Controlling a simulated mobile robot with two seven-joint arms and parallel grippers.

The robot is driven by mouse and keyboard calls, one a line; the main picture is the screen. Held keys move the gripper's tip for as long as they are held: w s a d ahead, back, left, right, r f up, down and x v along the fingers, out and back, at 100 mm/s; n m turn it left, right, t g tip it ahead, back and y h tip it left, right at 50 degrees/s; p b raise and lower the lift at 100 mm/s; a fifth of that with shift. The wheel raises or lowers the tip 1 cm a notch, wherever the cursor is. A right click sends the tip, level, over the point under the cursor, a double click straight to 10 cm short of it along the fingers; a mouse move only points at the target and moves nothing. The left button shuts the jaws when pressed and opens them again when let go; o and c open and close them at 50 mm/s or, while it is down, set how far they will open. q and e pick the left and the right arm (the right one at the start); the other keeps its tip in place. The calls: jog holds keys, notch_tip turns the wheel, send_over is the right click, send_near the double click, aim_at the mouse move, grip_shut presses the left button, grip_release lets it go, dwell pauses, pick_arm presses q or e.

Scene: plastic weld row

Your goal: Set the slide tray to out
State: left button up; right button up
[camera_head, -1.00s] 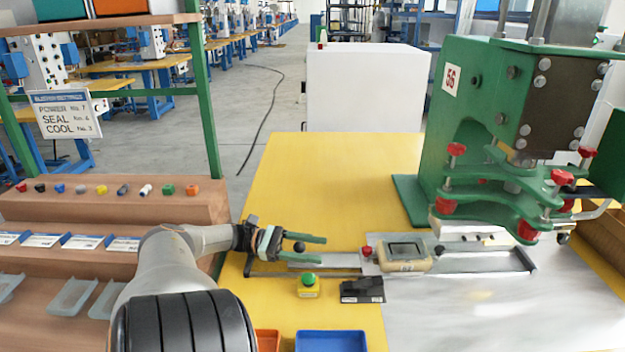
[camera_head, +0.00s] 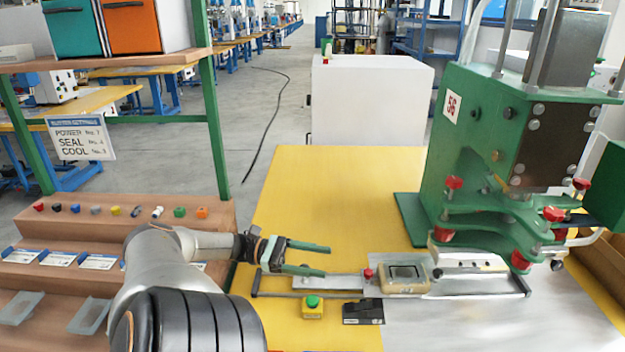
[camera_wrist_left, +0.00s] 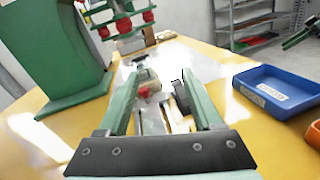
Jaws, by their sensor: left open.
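The slide tray is a metal plate on rails (camera_head: 480,291) that run across the yellow table, and it bears a beige block (camera_head: 404,286) with a dark window. A red knob (camera_head: 368,273) is at the block's left end. The block is left of the green press (camera_head: 470,150), clear of its head. My left gripper (camera_head: 325,260) is open and empty, left of the red knob and apart from it. In the left wrist view the red knob (camera_wrist_left: 146,91) shows between the fingers, farther off. Green finger-like parts at that view's upper right seem to be my right gripper (camera_wrist_left: 300,35), cut off.
A yellow box with a green button (camera_head: 313,307) and a black box (camera_head: 362,312) sit in front of the rails. A blue bin (camera_wrist_left: 275,92) is at the right in the wrist view. The yellow table behind the rails is clear.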

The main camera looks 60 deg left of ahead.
pick_arm(q)
jog(key=s+d+r+p, duration=0.5)
jog(key=d+r+p, duration=0.1)
jog(key=d+p, duration=0.2)
jog(key=shift+s+d+r, duration=0.25)
jog(key=shift+s+d, duration=0.05)
jog(key=shift+d, duration=0.5)
pick_arm(e)
notch_tip(320, 180, up, 8)
jog(key=s+d, duration=0.1)
jog(key=d, duration=0.1)
jog(key=shift+s+f, duration=0.25)
jog(key=shift+s, duration=0.1)
pick_arm(q)
jog(key=shift+w, duration=0.1)
